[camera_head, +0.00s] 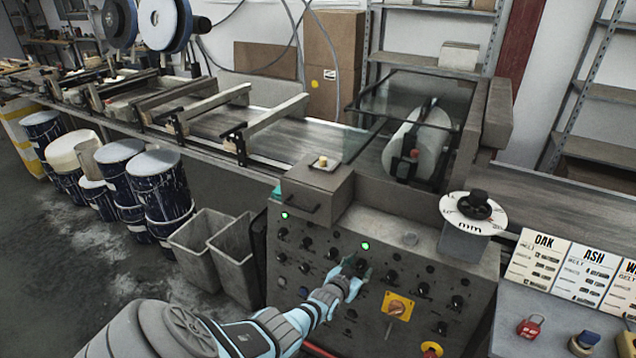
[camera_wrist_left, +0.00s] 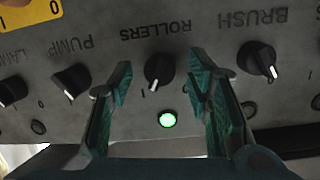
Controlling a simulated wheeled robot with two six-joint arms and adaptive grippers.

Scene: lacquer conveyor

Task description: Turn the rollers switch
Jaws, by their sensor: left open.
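The rollers switch (camera_wrist_left: 159,71) is a black rotary knob with a white pointer mark, under the label ROLLERS, which reads upside down in the left wrist view. Its pointer slants down in that view, close to an "I" mark. My left gripper (camera_wrist_left: 162,82) is open, with one teal-padded finger on each side of the knob. I cannot tell whether either finger touches it. In the head view my left gripper (camera_head: 356,268) is at the control panel (camera_head: 345,330) front, just below a lit green lamp (camera_head: 365,246), and hides the knob there. My right gripper is not in view.
The brush switch (camera_wrist_left: 259,60) and pump switch (camera_wrist_left: 72,79) flank the rollers switch. A lit green lamp (camera_wrist_left: 168,119) sits between the fingers. A yellow-plated switch (camera_head: 398,306) and several black knobs share the panel. Grey bins (camera_head: 200,240) stand left of it.

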